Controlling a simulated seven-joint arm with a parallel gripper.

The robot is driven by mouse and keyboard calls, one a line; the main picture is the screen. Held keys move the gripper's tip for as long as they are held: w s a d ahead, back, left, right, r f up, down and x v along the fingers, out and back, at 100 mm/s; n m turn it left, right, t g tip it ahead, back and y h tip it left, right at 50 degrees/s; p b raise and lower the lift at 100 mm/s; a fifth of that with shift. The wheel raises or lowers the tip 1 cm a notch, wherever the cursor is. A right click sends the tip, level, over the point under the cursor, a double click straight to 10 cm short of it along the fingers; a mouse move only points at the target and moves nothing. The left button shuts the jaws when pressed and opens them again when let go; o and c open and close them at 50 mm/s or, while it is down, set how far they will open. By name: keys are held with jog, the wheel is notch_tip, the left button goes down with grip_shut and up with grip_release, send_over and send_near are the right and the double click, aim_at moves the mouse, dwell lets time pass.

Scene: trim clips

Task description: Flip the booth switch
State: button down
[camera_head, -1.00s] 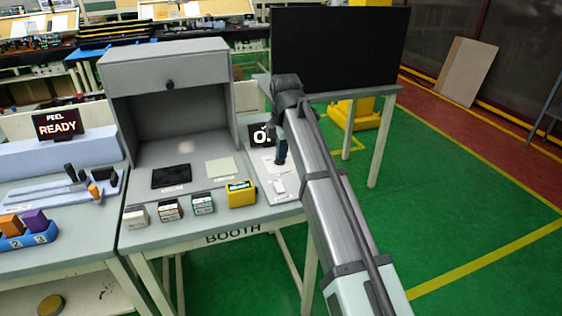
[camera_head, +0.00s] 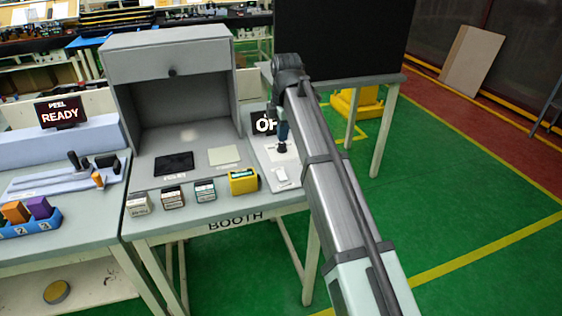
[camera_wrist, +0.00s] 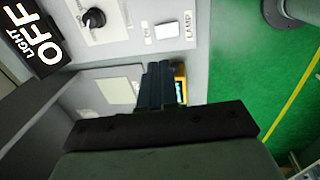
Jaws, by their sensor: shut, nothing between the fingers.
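The booth panel has a white rocker switch labelled LAMP (camera_wrist: 166,30), which also shows as a small pale block in the head view (camera_head: 281,175). A black rotary knob (camera_wrist: 94,18) sits on a white plate to its left in the wrist view. The display (camera_wrist: 32,40) reads LIGHT OFF; part of it is hidden by my arm in the head view (camera_head: 262,124). My gripper (camera_wrist: 160,66) is shut and empty, its fingertips just below the LAMP switch in the wrist view. In the head view my gripper (camera_head: 283,132) is over the plate near the knob. I cannot tell its height.
A yellow box (camera_head: 243,181) and several small boxes stand along the booth's front edge. The grey hood (camera_head: 172,70) rises left of my gripper. A large black screen (camera_head: 345,40) stands behind my arm. Green floor lies open to the right.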

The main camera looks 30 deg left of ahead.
aim_at(280, 172)
jog(key=f, duration=0.4)
jog(key=w+a+f, duration=0.1)
jog(key=f, duration=0.9)
jog(key=shift+w+a, duration=0.15)
jog(key=shift+a, duration=0.05)
jog(key=shift+w+f, duration=0.1)
jog(key=shift+f, duration=0.05)
dwell(0.3)
jog(key=shift+s+d, duration=0.55)
jog(key=shift+s, duration=0.05)
jog(key=shift+r, duration=0.25)
